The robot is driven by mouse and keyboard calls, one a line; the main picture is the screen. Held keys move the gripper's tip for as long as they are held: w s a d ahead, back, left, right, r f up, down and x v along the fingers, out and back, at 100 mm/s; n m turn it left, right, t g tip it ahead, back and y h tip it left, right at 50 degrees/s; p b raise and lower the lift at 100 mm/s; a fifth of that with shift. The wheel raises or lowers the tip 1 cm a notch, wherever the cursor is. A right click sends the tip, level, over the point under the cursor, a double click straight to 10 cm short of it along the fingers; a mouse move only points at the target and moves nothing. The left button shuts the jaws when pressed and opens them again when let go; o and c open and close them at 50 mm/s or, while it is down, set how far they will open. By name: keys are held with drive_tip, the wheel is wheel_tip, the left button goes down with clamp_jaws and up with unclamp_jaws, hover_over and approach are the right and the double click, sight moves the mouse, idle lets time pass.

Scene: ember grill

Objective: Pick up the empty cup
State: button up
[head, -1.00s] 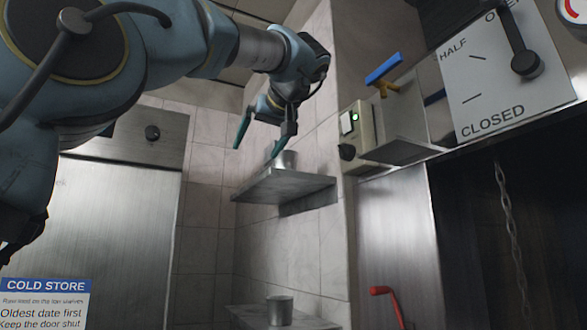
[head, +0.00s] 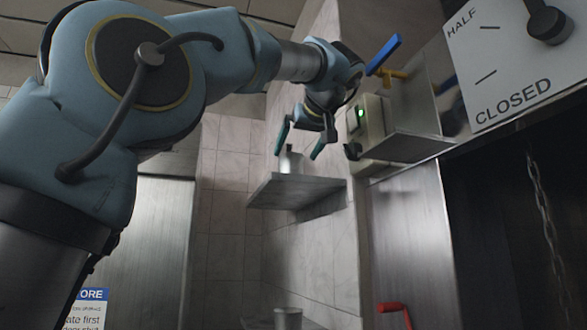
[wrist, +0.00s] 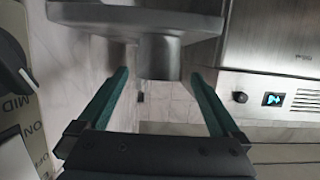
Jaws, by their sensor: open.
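A small metal cup (head: 291,162) stands upright on the upper wall shelf (head: 310,188). My gripper (head: 296,155) is open, pointing down, with one teal finger on either side of this cup. In the wrist view, which looks upside down, the cup (wrist: 159,58) shows between the fingertips (wrist: 160,74), with gaps on both sides. A second metal cup (head: 288,317) stands on a lower shelf, partly cut off by the picture's edge. The inside of neither cup shows, so I cannot tell which is empty.
A control box (head: 371,128) with a green light is on the wall right of my gripper, beside a metal housing with a blue-handled lever (head: 384,55). A steel cabinet (head: 160,240) stands left. A chain (head: 540,210) hangs in the dark opening at right.

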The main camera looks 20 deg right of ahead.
sight(291, 162)
drive_tip(key=p+x, duration=0.1)
drive_tip(key=x, duration=0.1)
drive_tip(key=p+x, duration=0.1)
drive_tip(key=x, duration=0.2)
drive_tip(key=shift+w+d+r+p, duration=0.15)
drive_tip(key=shift+w+r+p, duration=0.05)
drive_tip(key=shift+w+p, duration=0.2)
drive_tip(key=shift+w+f, duration=0.2)
drive_tip(key=shift+w, duration=0.05)
drive_tip(key=shift+c, duration=0.2)
drive_tip(key=c, duration=1.2)
drive_tip(key=shift+o, duration=0.2)
drive_tip(key=shift+r, duration=0.1)
